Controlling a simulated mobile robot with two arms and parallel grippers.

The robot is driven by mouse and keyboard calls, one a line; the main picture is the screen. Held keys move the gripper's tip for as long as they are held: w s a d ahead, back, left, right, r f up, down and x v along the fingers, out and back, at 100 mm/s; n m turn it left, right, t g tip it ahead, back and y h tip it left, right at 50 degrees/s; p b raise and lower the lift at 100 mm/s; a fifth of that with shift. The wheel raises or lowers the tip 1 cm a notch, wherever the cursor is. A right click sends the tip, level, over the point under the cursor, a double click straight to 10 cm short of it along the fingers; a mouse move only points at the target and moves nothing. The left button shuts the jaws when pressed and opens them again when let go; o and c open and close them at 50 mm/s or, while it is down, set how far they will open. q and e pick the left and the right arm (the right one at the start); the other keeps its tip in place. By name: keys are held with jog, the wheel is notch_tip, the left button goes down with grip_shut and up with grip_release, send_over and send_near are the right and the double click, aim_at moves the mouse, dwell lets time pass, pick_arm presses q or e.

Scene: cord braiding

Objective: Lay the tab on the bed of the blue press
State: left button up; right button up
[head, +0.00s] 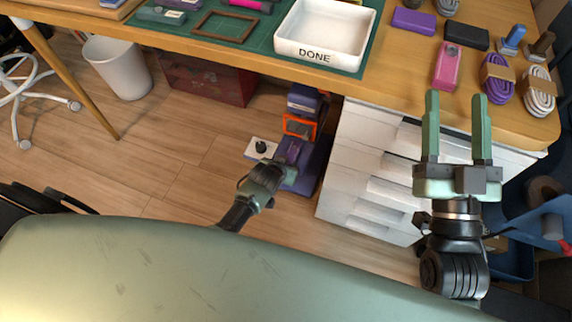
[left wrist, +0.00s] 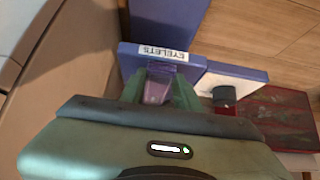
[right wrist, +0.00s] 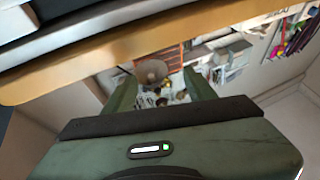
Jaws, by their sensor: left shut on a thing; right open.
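The blue press (head: 312,165) stands below the table, beside the white drawers, with an orange frame (head: 299,126) on its upper part. In the left wrist view its blue plate (left wrist: 132,58) carries an "EYELETS" label. My left gripper (head: 291,152) is at the press, shut on a purple tab (left wrist: 157,92). The tab sits between the green fingers, close to the labelled plate; whether it touches the bed I cannot tell. My right gripper (head: 455,97) is open and empty near the table's front edge, by a pink box (head: 446,68).
A white plate with a black knob (head: 261,147) lies left of the press. On the table are a white "DONE" tray (head: 325,62), a purple box (head: 413,21) and bundled cords (head: 497,80). White drawers (head: 355,165) stand right of the press.

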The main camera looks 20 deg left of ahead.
jog(key=shift+f, duration=0.1)
pick_arm(q)
jog(key=shift+s, duration=0.1)
pick_arm(e)
jog(key=shift+w+d+f+g+h, duration=0.1)
jog(key=shift+w+f+g+h, duration=0.1)
jog(key=shift+f+g, duration=0.15)
jog(key=shift+w+f+g+h, duration=0.15)
jog(key=shift+f+g+h, duration=0.1)
jog(key=shift+f, duration=0.2)
pick_arm(q)
jog(key=shift+p, duration=0.3)
pick_arm(e)
jog(key=shift+f, duration=0.15)
pick_arm(q)
jog(key=shift+f, duration=0.2)
pick_arm(e)
jog(key=shift+w, duration=0.1)
